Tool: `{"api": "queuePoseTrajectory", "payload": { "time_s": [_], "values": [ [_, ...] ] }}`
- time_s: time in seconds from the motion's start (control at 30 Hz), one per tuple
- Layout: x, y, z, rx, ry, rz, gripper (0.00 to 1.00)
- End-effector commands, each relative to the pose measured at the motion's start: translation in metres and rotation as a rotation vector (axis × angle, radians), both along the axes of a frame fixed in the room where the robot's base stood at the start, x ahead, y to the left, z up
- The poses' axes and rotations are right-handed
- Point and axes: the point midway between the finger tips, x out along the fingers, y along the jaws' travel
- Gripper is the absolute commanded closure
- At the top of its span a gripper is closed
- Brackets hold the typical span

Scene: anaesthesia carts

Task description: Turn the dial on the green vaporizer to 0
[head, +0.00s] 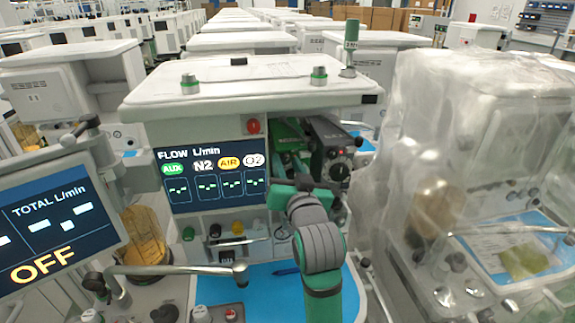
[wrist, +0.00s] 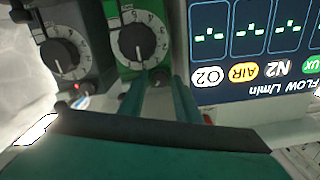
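The green vaporizer (head: 287,130) stands in the bay right of the flow screen, partly hidden behind my arm in the head view. In the wrist view the green vaporizer (wrist: 112,12) shows its white numbered dial (wrist: 137,40) with a dark knob. The picture is turned over there, and I cannot tell the exact setting. My gripper (wrist: 160,82) has two teal fingers apart with a gap between them. Their tips are close to the dial's lower edge in that view; contact is not clear. In the head view my gripper (head: 290,165) reaches into the bay.
A dark grey vaporizer (head: 333,140) with its own dial and a red light stands immediately right of the green one. The flow screen (head: 212,175) is to the left. A plastic-covered cart (head: 470,130) stands close on the right. A blue work surface (head: 255,290) lies below.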

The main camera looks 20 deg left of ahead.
Motion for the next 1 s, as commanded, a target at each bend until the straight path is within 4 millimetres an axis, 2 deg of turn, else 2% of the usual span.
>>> {"api": "queuePoseTrajectory", "payload": {
  "time_s": [0.2,0.27,0.33,0.37,0.67,1.0],
  "values": [
    [0.0003,0.0001,0.0001,0.000,0.000,0.000,0.70],
    [0.0003,0.0001,0.0001,0.000,0.000,0.000,0.82],
    [0.0002,0.0001,0.0002,0.000,0.000,0.000,0.99],
    [0.0002,0.0001,0.0002,0.000,0.000,0.000,1.00],
    [0.0000,-0.0001,0.0003,-0.024,-0.015,-0.001,1.00],
    [-0.0004,0.0002,0.0005,-0.202,-0.117,-0.009,1.00]
  ]
}}
